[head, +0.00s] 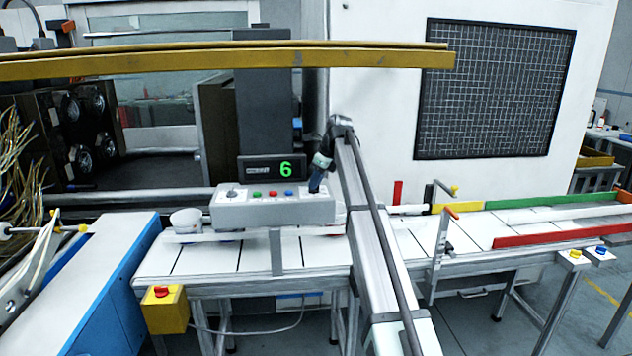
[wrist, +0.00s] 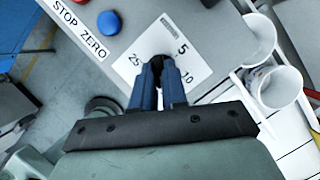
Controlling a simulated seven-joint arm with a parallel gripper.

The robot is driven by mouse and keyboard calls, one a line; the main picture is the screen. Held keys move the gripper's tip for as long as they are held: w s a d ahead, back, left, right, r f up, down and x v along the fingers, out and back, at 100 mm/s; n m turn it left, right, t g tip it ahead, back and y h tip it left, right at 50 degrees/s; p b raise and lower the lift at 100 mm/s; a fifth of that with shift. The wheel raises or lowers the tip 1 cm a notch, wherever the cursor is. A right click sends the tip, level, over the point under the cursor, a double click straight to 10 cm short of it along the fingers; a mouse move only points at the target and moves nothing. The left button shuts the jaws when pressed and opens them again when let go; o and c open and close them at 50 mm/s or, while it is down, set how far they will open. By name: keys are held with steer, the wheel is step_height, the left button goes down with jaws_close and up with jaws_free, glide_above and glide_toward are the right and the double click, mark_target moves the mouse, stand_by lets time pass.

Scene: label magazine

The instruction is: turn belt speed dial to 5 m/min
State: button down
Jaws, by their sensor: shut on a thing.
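The grey control console (head: 270,212) stands above the conveyor. The display (head: 272,168) behind it reads a green 6. My gripper (head: 316,186) reaches down to the console's right end. In the wrist view my gripper's blue fingers (wrist: 158,88) are shut on the dark dial (wrist: 158,62), which they mostly hide. The white scale plate (wrist: 190,40) under the dial shows 25, 5 and 10. The dial's pointer is hidden, so I cannot tell its setting from the plate.
Coloured buttons (head: 272,194) sit left of the dial; the wrist view shows a blue button (wrist: 110,22) and a STOP ZERO label (wrist: 78,28). White cups (wrist: 280,87) stand beside the console. A yellow beam (head: 220,60) crosses overhead. A yellow stop box (head: 165,310) is at the conveyor's front.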

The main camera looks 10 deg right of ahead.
steer(key=n, duration=0.1)
steer(key=n+g, duration=0.1)
steer(key=n, duration=0.1)
steer(key=n+g, duration=0.1)
steer(key=n, duration=0.1)
steer(key=shift+w+d, duration=0.1)
steer(key=shift+w, duration=0.2)
steer(key=n+g, duration=0.1)
steer(key=n, duration=0.4)
steer(key=shift+w+g, duration=0.1)
steer(key=shift+g, duration=0.3)
steer(key=shift+n, duration=0.3)
steer(key=c, duration=1.2)
jaws_free()
steer(key=shift+o, duration=0.2)
